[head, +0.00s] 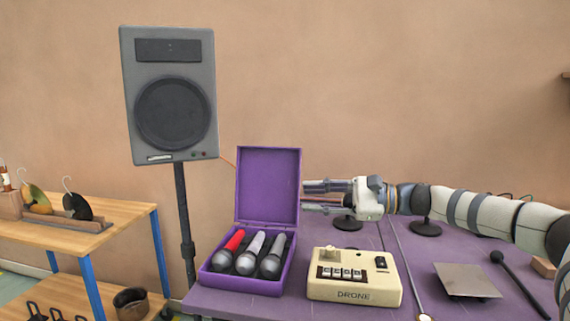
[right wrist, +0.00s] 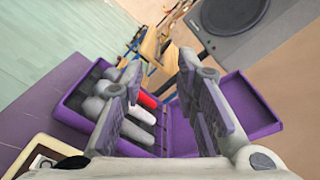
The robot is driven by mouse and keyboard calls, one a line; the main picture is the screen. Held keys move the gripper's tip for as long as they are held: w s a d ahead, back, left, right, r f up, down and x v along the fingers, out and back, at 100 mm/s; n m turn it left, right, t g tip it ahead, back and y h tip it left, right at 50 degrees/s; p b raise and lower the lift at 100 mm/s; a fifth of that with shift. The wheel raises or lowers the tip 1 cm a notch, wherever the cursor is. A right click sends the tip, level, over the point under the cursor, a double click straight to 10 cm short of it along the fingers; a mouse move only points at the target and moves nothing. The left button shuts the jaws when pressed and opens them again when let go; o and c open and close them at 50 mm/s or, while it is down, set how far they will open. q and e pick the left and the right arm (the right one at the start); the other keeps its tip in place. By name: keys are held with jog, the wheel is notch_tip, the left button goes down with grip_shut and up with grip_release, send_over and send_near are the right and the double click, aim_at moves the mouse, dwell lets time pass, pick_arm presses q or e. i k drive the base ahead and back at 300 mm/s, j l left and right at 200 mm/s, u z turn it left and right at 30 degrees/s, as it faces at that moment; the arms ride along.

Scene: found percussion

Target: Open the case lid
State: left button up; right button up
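The purple case (head: 245,284) stands on the purple table with its lid (head: 268,186) raised about upright at the back. Three microphones lie in its dark insert: one with a red body (head: 235,241), one pale (head: 250,252) and one grey (head: 272,260). My right gripper (head: 306,196) comes in from the right, its fingertips at the lid's right edge; I cannot tell whether they touch it. In the right wrist view its two fingers are spread with nothing gripped between them, and the case lid (right wrist: 248,105) shows behind the right finger. My left gripper is not in view.
A cream drone box (head: 353,288) sits right of the case. A speaker (head: 172,100) on a stand rises behind left. A wooden shelf (head: 110,215) stands at left.

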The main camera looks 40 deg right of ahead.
aim_at(268, 179)
jog(key=i+l, duration=0.35)
jog(key=l, duration=0.15)
jog(key=i+l, duration=0.3)
jog(key=l, duration=0.2)
